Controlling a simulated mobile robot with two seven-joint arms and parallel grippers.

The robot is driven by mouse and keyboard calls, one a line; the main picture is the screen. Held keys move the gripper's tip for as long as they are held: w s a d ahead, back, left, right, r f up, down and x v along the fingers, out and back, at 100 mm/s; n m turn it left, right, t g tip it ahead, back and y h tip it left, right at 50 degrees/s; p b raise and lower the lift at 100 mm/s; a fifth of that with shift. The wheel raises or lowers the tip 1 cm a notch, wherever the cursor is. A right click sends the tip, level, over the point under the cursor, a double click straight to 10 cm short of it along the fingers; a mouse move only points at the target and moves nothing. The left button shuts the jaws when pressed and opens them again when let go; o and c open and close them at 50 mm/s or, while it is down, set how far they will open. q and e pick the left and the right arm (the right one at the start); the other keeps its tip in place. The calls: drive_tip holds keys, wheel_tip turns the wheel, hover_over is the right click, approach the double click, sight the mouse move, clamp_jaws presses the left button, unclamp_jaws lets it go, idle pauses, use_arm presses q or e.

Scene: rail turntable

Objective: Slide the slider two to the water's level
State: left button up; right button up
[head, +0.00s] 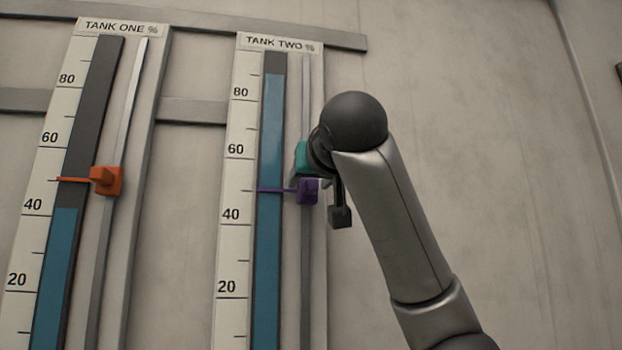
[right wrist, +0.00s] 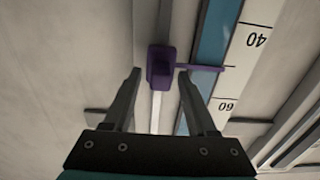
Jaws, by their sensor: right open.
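The purple slider two (head: 308,191) sits on the vertical rail (head: 305,265) of the tank two gauge. Its pointer lies near the middle between the 40 and 60 marks. The blue water column (head: 272,125) of tank two tops out well above the 80 mark, near the top of the tube. In the right wrist view the slider (right wrist: 160,67) is between the two fingertips, with a gap on each side. My left gripper is not in view.
The tank one gauge with an orange slider (head: 106,181) stands to the left; its water (head: 55,270) is below that slider. Grey horizontal bars (head: 190,110) cross the wall behind the gauges.

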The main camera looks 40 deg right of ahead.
drive_tip(key=shift+c, duration=0.2)
clamp_jaws()
idle(1.1)
